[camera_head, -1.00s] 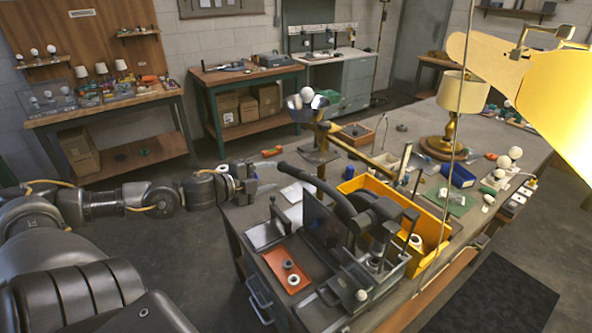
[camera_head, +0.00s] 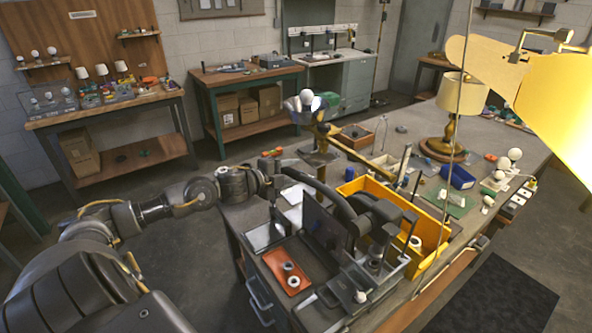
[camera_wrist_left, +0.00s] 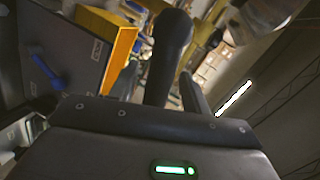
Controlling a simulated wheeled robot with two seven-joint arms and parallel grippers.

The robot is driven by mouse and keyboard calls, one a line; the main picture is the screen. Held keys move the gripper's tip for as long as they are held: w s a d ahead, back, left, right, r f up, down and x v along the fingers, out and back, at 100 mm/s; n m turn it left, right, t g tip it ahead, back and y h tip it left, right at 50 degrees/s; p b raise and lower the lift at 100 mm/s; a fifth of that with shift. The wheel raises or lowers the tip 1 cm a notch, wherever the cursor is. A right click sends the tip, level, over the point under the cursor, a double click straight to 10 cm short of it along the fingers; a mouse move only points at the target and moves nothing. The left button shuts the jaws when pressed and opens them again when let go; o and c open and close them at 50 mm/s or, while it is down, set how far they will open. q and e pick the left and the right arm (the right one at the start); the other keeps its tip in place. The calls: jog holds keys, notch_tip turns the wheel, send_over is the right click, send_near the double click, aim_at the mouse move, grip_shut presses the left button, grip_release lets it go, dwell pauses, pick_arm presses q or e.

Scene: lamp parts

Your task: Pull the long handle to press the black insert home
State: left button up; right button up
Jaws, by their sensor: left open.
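The long black handle (camera_head: 318,186) slopes from its upper left tip down to the press head (camera_head: 378,215) on the bench. My left gripper (camera_head: 276,184) is open at the handle's upper left end, close beside it. In the left wrist view the handle (camera_wrist_left: 169,52) stands large and dark just beyond the gripper body; contact cannot be told. The black insert cannot be made out clearly; a dark part (camera_head: 374,258) sits under the press head. My right gripper is out of view.
An orange mat (camera_head: 279,264) with small rings lies left of the press, beside an upright dark panel (camera_head: 325,226). A yellow bin (camera_head: 432,226) stands right behind the press. A brass lamp (camera_head: 448,140) stands farther back. Open floor lies left of the bench.

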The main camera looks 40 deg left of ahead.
pick_arm(q)
jog(key=shift+x, duration=1.05)
jog(key=shift+c, duration=0.3)
grip_shut()
